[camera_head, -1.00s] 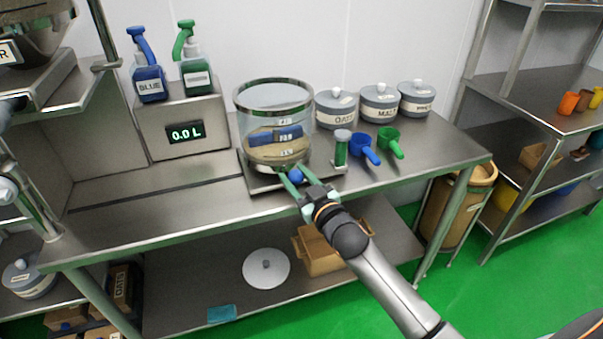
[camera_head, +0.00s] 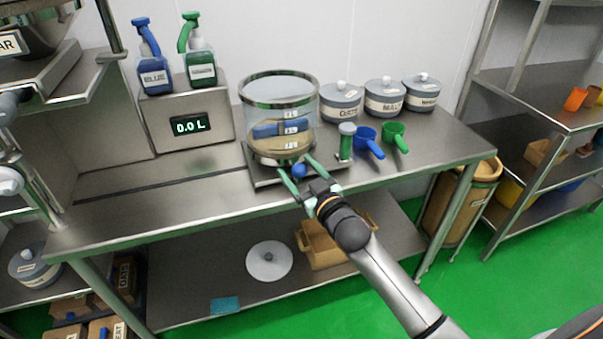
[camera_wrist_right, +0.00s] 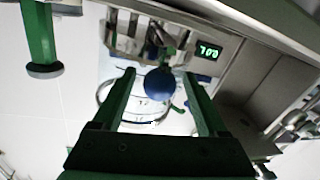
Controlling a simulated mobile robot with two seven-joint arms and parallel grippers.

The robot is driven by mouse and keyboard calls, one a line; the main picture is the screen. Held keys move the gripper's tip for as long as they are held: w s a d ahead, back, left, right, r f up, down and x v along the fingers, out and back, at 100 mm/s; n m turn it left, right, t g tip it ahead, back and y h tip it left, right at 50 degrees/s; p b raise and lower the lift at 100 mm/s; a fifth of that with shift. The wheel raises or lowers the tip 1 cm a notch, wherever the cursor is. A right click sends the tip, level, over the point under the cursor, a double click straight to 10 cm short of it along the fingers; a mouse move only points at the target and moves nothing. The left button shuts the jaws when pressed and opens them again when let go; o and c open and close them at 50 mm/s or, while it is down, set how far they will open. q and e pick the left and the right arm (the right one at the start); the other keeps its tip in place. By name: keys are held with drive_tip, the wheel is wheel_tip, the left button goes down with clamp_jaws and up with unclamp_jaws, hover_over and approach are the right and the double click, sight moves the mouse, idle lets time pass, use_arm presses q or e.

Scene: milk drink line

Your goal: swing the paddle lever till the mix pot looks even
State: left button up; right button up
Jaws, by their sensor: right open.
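The mix pot (camera_head: 282,93) is a clear vessel with a metal rim, standing on a metal base on the table. Tan contents and a blue paddle (camera_head: 281,128) show through its wall. The paddle lever's blue ball knob (camera_head: 299,170) sticks out at the pot's front; it also shows in the right wrist view (camera_wrist_right: 159,83). My right gripper (camera_head: 297,168) is open, with its green fingers on either side of the knob and gaps visible in the right wrist view (camera_wrist_right: 158,75). My left gripper is not in view.
A dispenser box (camera_head: 187,120) reading 0.0 L is at left. The front left table is clear.

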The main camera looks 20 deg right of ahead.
drive_tip(key=s, duration=1.2)
drive_tip(key=shift+s+d, duration=0.25)
drive_tip(key=shift+d, duration=0.2)
drive_tip(key=s+a+f+g+p, duration=0.3)
drive_tip(key=s+a+f+g, duration=0.1)
drive_tip(key=s+f, duration=0.5)
drive_tip(key=s+a+f+m+g+y+p, duration=0.1)
drive_tip(key=s+a+f+g+p, duration=0.2)
drive_tip(key=s+f, duration=0.6)
wheel_tip(320, 180, down, 2)
drive_tip(key=shift+a+f+g, duration=0.1)
drive_tip(key=shift+a+g, duration=0.75)
drive_tip(key=shift+g, duration=0.15)
drive_tip(key=shift+w, duration=0.1)
